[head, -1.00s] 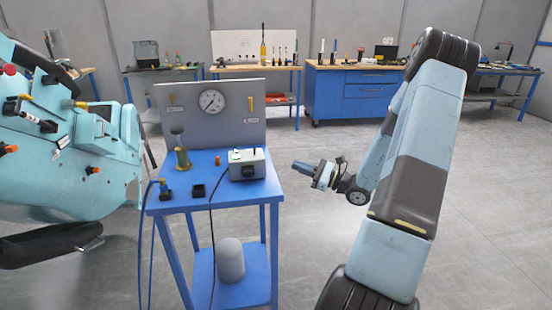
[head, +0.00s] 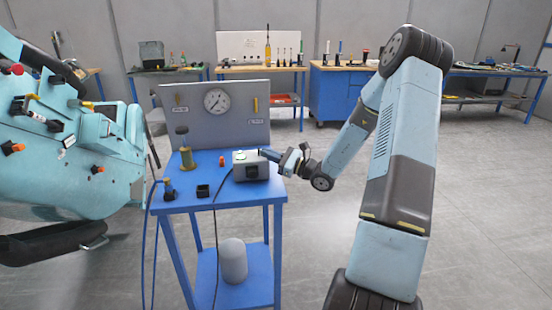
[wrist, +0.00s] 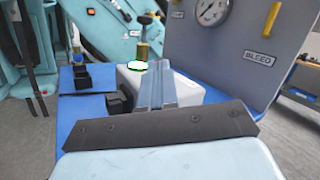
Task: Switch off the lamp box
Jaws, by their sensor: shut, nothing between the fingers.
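The lamp box (head: 251,172) is a pale grey box on the right of the blue table. A green lamp (head: 240,155) glows on its top left, and a dark part shows on its front. In the wrist view the box (wrist: 188,90) lies under my fingers, with the green lamp (wrist: 137,66) left of them. My gripper (head: 263,153) is shut and empty, with its tips over the top of the box from the right. In the wrist view the shut fingers (wrist: 160,66) hide part of the top. I cannot tell whether they touch it.
The blue table (head: 225,199) also holds a brass-coloured fitting (head: 187,157), a small black open box (head: 203,191) and an orange piece (head: 222,160). A grey panel with a gauge (head: 217,100) stands behind. A teal machine (head: 70,160) is at left. Floor at right is clear.

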